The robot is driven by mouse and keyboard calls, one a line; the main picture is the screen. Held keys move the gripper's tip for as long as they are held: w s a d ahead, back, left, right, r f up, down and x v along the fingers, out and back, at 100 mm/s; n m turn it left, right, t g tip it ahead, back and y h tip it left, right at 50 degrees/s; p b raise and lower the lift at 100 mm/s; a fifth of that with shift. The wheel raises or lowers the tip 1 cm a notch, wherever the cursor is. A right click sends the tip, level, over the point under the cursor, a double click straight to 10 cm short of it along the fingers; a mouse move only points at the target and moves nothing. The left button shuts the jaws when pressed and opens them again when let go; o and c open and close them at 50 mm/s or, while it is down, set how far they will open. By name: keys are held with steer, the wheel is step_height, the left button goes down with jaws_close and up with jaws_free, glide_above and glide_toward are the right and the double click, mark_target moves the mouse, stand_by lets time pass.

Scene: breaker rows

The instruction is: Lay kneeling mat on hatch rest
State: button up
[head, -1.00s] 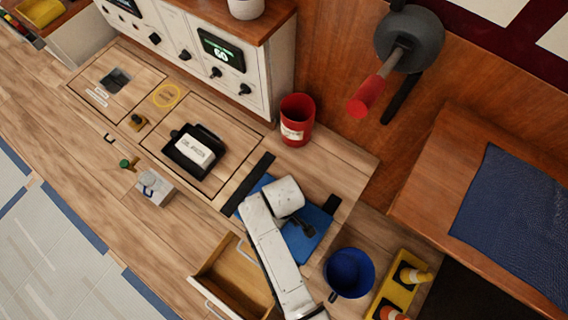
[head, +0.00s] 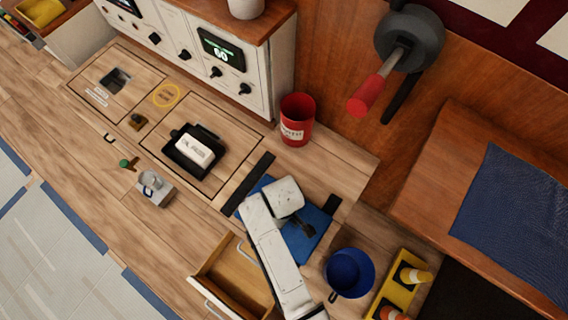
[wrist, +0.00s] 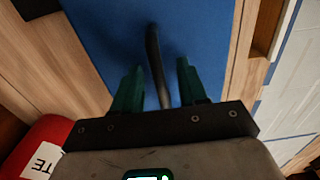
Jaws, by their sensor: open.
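The blue kneeling mat (head: 311,246) lies flat on the wooden counter, partly hidden under my arm in the head view. In the wrist view the mat (wrist: 112,30) fills the middle, with a dark curved handle (wrist: 153,45) on it. My gripper (wrist: 160,68) is open above the mat, its two green fingers on either side of the handle. I cannot tell whether they touch it. I cannot tell for certain which part is the hatch rest.
A red bin (head: 297,122) stands above the mat. An open drawer (head: 235,278) is below it, and a blue bucket (head: 350,272) and yellow cone tray (head: 398,290) are to the right. A black tray with a white block (head: 195,148) sits on a left hatch panel.

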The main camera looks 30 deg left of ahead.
step_height(320, 180, up, 12)
steer(key=p, duration=0.3)
steer(key=shift+d, duration=0.1)
